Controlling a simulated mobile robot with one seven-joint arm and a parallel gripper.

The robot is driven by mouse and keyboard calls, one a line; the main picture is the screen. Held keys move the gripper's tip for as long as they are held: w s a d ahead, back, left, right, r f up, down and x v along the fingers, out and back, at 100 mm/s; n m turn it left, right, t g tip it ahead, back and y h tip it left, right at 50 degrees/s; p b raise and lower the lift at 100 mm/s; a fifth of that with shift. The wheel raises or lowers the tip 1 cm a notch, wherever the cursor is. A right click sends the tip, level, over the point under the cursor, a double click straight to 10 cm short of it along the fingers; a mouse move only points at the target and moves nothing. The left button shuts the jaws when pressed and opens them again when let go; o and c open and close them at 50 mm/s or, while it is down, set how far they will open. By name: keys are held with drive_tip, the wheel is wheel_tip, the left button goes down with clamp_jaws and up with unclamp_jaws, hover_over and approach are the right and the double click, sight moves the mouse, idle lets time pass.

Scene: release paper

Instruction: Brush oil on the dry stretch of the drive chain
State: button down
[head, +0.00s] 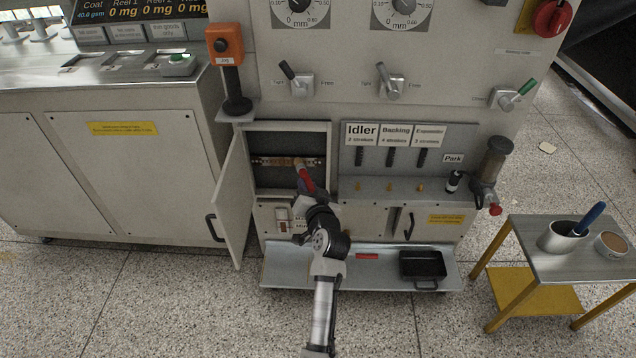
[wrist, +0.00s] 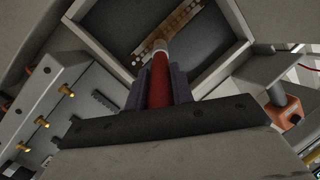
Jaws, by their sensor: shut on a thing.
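The drive chain (head: 270,161) runs level across an open recess in the machine front, in the head view. It looks brown, with a darker stretch to the left. My gripper (head: 306,192) is shut on a red-handled brush (head: 305,180) and reaches into the recess from below. In the wrist view the brush (wrist: 160,82) points away between my gripper's fingers (wrist: 160,88), and its pale end is at or very near the chain (wrist: 170,30). I cannot tell whether the bristles touch the chain. My gripper and the brush cover part of the recess's right side.
The recess door (head: 232,200) stands open to the left. A shelf with pegs (head: 420,187) is right of the recess. A black tray (head: 423,265) sits on the lower ledge. A side table (head: 570,262) with a metal pot (head: 563,238) stands at right.

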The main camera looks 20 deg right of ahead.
drive_tip(key=w+a+p, duration=0.3)
drive_tip(key=a+p, duration=0.5)
drive_tip(key=a, duration=0.3)
drive_tip(key=shift+w+a+f+p, duration=0.15)
drive_tip(key=shift+w+f+p, duration=0.2)
drive_tip(key=shift+f, duration=0.1)
idle(0.4)
drive_tip(key=shift+s, duration=0.1)
drive_tip(key=shift+s+a+p, duration=0.3)
drive_tip(key=shift+s+p, duration=0.35)
drive_tip(key=shift+s, duration=0.3)
drive_tip(key=shift+s+a+p, duration=0.35)
drive_tip(key=shift+s+p, duration=0.3)
drive_tip(key=shift+s, duration=0.25)
drive_tip(key=shift+s+a+p, duration=0.3)
drive_tip(key=shift+s+p, duration=0.35)
drive_tip(key=shift+s, duration=0.3)
drive_tip(key=shift+s, duration=0.1)
